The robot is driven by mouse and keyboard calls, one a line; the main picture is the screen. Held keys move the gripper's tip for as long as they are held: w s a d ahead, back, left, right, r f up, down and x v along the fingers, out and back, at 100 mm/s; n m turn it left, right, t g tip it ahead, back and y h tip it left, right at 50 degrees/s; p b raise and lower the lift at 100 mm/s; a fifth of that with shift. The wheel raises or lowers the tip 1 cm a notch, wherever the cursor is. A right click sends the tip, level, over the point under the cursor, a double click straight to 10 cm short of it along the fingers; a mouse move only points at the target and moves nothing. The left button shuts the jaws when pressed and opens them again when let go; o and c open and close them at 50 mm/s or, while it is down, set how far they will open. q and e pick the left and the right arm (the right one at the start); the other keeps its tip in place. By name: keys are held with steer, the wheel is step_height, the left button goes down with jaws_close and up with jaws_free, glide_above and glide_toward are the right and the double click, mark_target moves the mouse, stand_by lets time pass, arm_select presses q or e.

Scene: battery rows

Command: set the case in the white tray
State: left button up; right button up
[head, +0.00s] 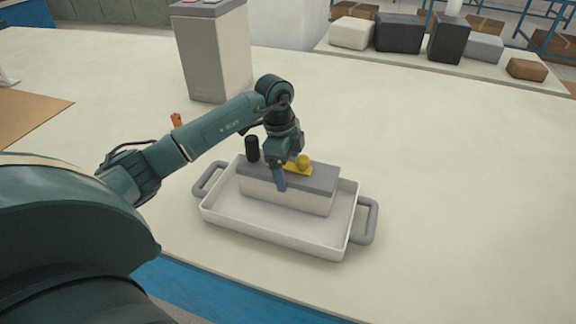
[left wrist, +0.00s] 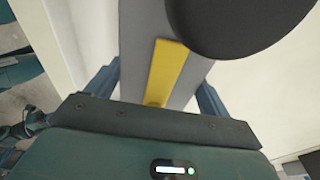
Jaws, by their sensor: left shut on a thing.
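The case (head: 290,191) is a pale box with a grey lid, a yellow strip and knob on top, and a black round post at its left end. It is inside the white tray (head: 270,236), towards the back side; I cannot tell for sure whether its base rests on the tray floor. My left gripper (head: 287,178) is shut on the case from above, with a blue finger down its near side. In the left wrist view the grey lid (left wrist: 185,85) lies between the two blue fingers, and the black post covers part of it.
The tray has grey handles (head: 368,221) at both ends. A tall grey-topped box (head: 213,55) stands behind on the pale table. Several grey, black and brown blocks (head: 398,33) stand on a board at the back right. The table right of the tray is clear.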

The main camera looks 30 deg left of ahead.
arm_select(q)
steer(key=shift+f, duration=0.1)
steer(key=o, duration=1.2)
steer(key=r, duration=0.4)
steer(key=a+r, duration=0.1)
steer(key=r, duration=0.7)
steer(key=shift+s+a+r+b, duration=0.15)
steer(key=shift+s+a+b, duration=0.05)
steer(key=shift+a+b, duration=0.2)
arm_select(e)
steer(key=shift+a, duration=0.1)
steer(key=shift+f, duration=0.1)
